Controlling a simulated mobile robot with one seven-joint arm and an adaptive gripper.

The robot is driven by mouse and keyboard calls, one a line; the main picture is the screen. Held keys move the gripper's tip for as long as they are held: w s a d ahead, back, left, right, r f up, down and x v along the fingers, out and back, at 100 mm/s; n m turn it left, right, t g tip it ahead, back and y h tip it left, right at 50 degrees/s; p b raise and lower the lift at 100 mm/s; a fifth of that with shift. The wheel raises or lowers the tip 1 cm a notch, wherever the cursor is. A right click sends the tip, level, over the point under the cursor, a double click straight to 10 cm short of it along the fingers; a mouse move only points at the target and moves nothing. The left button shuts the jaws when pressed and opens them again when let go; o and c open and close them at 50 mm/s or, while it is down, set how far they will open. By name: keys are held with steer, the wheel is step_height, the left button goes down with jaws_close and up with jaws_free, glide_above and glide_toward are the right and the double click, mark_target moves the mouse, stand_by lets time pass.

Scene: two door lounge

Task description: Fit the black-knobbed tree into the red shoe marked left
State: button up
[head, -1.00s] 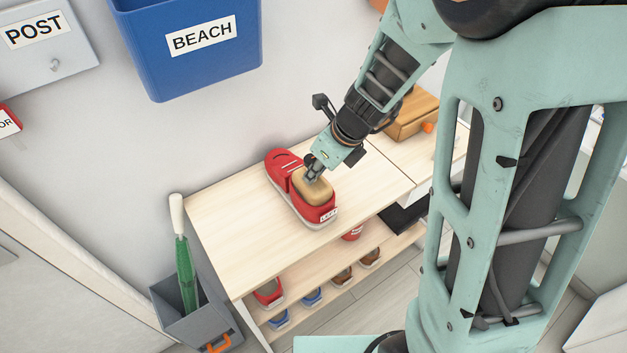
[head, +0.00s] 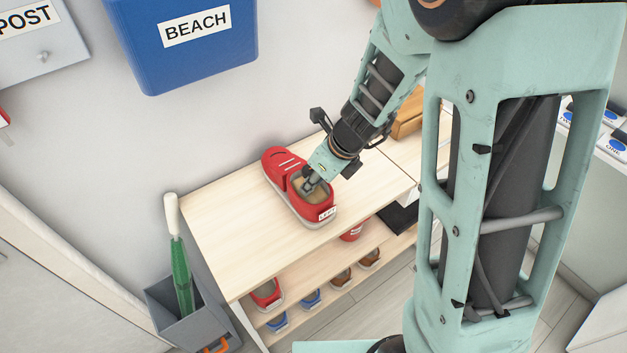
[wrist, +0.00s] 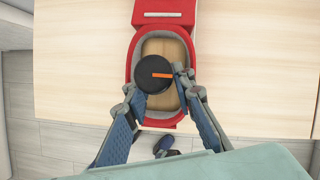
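The red shoe (head: 273,162) stands on the light wooden bench top, with a white tag reading LEFT on its near end. It also shows in the wrist view (wrist: 163,20). The tan shoe tree (head: 298,187) sits down inside the shoe's opening, its top around the level of the grey-lined rim. In the wrist view the tree (wrist: 160,48) carries a round black knob (wrist: 152,76) with an orange stripe. The tree's underside is hidden.
The bench top (head: 225,205) is clear left of the shoe. A tan wooden box (head: 408,122) stands behind, to the right. Several shoes lie on the lower shelf. A grey stand (head: 190,315) holds a green umbrella. A blue BEACH bin (head: 185,60) hangs on the wall.

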steer(key=shift+r, duration=0.1)
steer(key=p+v, duration=0.5)
steer(key=v, duration=0.7)
